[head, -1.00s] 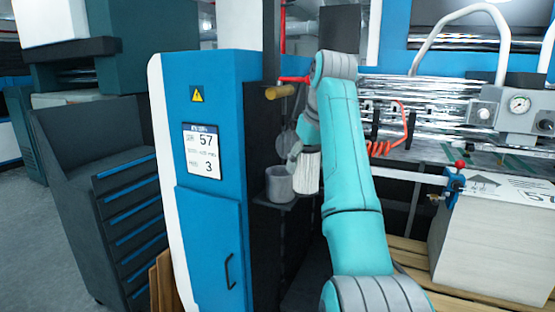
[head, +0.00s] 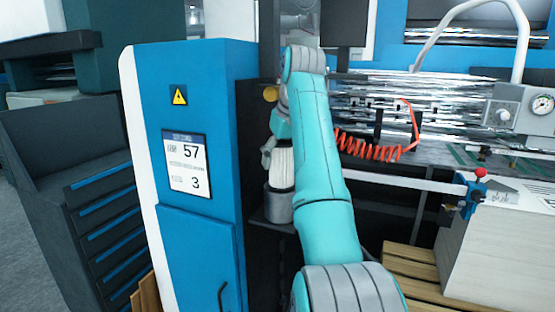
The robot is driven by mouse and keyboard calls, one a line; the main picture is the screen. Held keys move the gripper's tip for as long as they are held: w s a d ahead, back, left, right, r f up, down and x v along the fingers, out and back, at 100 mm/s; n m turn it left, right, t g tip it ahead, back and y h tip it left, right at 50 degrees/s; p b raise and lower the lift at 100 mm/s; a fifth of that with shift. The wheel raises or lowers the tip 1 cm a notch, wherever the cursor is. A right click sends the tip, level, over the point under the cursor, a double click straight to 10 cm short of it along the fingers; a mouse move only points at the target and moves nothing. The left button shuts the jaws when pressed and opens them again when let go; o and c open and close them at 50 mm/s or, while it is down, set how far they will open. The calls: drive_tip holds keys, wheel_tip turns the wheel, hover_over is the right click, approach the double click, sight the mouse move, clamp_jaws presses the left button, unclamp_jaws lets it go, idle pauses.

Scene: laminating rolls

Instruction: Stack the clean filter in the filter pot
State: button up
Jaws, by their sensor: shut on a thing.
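The clean filter (head: 283,168) is a white pleated cylinder, upright, partly hidden behind my teal arm. My gripper (head: 268,157) is shut on its upper part; the fingertips are small and mostly hidden. The filter pot (head: 278,204) is a grey cup on a dark shelf beside the blue cabinet. The filter stands directly over the pot, its lower end at the pot's rim. I cannot tell how far inside it is. My arm hides the right side of both.
The blue cabinet (head: 200,130) stands close to the left of the pot. A yellow-ended handle (head: 271,93) sits above. A coiled red hose (head: 365,147) hangs to the right, and a paper stack (head: 495,255) stands at the lower right.

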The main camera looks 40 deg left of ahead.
drive_tip(key=shift+w+a+f, duration=0.2)
drive_tip(key=shift+a+f, duration=0.1)
drive_tip(key=shift+f, duration=0.1)
drive_tip(key=shift+s+d+f, duration=0.1)
drive_tip(key=shift+d+f, duration=0.05)
drive_tip(key=shift+d, duration=0.1)
drive_tip(key=shift+a+f, duration=0.15)
drive_tip(key=shift+f, duration=0.05)
drive_tip(key=shift+f, duration=0.55)
drive_tip(key=o, duration=1.2)
drive_tip(key=shift+c, duration=0.2)
